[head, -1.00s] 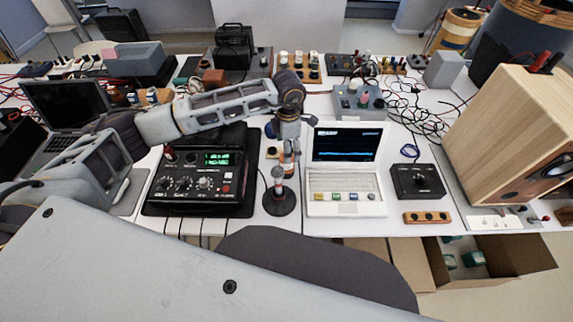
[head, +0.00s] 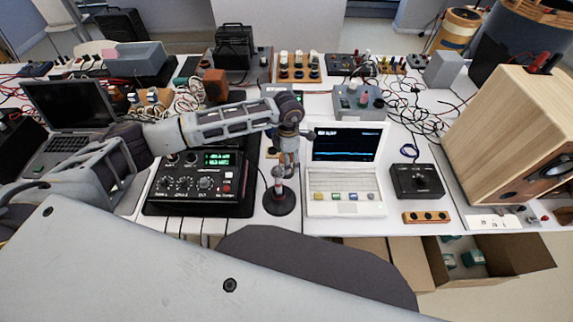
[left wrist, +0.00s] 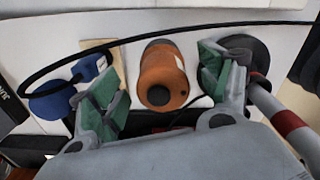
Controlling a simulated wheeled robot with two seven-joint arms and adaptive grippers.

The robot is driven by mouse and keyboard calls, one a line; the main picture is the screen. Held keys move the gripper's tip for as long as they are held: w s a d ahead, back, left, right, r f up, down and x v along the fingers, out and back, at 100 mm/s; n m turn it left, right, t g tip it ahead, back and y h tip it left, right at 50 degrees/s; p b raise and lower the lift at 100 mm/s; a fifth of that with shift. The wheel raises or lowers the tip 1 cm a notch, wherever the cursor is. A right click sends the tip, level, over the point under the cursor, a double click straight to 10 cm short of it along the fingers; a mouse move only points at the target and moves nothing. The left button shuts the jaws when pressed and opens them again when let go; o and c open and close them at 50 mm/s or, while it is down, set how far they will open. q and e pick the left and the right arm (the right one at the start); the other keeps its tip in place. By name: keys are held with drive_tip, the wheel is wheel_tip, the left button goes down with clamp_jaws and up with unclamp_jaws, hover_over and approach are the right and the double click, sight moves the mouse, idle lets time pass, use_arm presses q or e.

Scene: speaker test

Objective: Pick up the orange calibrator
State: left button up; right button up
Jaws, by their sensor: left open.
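The orange calibrator (left wrist: 163,75) is a rounded orange cylinder with a dark end and a pale label. In the left wrist view it lies on the white table between the two green-padded fingers of my left gripper (left wrist: 158,86). The fingers are open, with a gap on both sides of it. My right gripper is not in either view.
The stand's round black base (head: 280,201) and its red-and-white post (left wrist: 275,112) are close beside the right finger. A blue object with a black band (left wrist: 62,96) lies to the left.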

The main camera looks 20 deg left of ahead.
use_arm(q)
drive_tip(key=shift+s+f, duration=0.1)
drive_tip(key=shift+f, duration=0.3)
wheel_tip(320, 180, down, 3)
drive_tip(key=shift+s+a+r+p, duration=0.1)
drive_tip(key=shift+r+p, duration=0.05)
drive_tip(key=shift+p, duration=0.2)
drive_tip(key=shift+f, duration=0.7)
drive_tip(key=shift+c, duration=0.2)
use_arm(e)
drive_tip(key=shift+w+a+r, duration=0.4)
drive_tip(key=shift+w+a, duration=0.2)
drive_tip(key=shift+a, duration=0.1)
